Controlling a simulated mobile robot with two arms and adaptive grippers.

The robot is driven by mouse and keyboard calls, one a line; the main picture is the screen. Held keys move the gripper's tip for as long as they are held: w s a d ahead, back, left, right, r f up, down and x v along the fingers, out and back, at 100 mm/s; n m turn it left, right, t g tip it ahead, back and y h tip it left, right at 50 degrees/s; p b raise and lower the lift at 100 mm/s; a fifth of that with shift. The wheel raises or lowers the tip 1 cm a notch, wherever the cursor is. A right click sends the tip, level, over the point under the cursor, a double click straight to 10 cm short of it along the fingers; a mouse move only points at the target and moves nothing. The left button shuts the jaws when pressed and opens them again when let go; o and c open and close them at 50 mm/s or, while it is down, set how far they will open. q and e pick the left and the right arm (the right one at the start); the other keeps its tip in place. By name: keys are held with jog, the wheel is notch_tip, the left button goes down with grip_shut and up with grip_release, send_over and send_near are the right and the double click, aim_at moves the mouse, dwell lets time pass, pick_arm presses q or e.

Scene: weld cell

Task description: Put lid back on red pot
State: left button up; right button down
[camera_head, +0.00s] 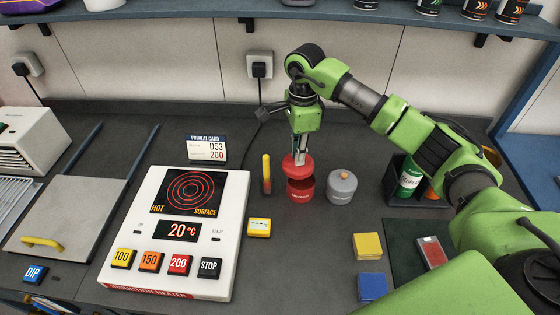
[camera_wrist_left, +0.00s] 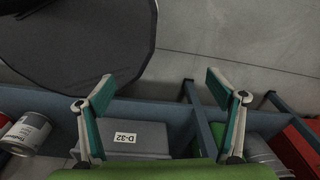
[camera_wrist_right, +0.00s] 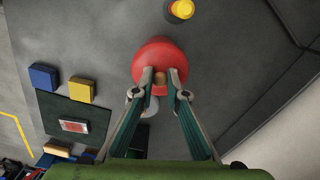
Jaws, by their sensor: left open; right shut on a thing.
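The red pot (camera_head: 300,191) stands on the dark bench, right of the heater. Its red lid (camera_head: 298,165) is directly above it, and a dark gap shows between lid and pot rim. My right gripper (camera_head: 299,155) points down and is shut on the lid's knob. In the right wrist view the fingertips (camera_wrist_right: 166,88) close around the tan knob (camera_wrist_right: 160,88), and the lid (camera_wrist_right: 158,60) hides the pot. My left gripper (camera_wrist_left: 165,90) is open and empty in the left wrist view, away from the pot; the head view does not show it.
A grey pot with a knob (camera_head: 341,187) stands close to the right of the red pot. A yellow-handled tool (camera_head: 266,174) and a yellow timer (camera_head: 259,228) are at its left. The white heater (camera_head: 231,200) reads 20 °C. A dark bin with a green can (camera_head: 410,178) stands further right.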

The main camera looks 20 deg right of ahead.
jog(key=shift+d, duration=0.45)
jog(key=shift+d+f+m, duration=0.1)
jog(key=shift+d+m, duration=0.1)
jog(key=shift+m, duration=0.1)
jog(key=shift+s+d+f+b, duration=0.15)
jog(key=shift+s+f+b, duration=0.1)
jog(key=shift+f+b, duration=0.15)
jog(key=shift+f, duration=0.4)
pick_arm(q)
jog(key=shift+s+d+f+b, duration=0.1)
jog(key=shift+f+b, duration=0.7)
jog(key=shift+f, duration=0.15)
jog(key=shift+s+d+f+b, duration=0.1)
jog(key=shift+f+b, duration=0.7)
jog(key=shift+f, duration=0.1)
pick_arm(e)
jog(key=shift+w+f, duration=0.15)
jog(key=shift+f, duration=2.15)
pick_arm(q)
jog(key=shift+s+d+f+b, duration=0.1)
jog(key=shift+f+b, duration=0.15)
jog(key=shift+b, duration=0.05)
jog(key=shift+f+b, duration=0.4)
jog(key=shift+f, duration=0.05)
pick_arm(e)
jog(key=shift+f, duration=0.15)
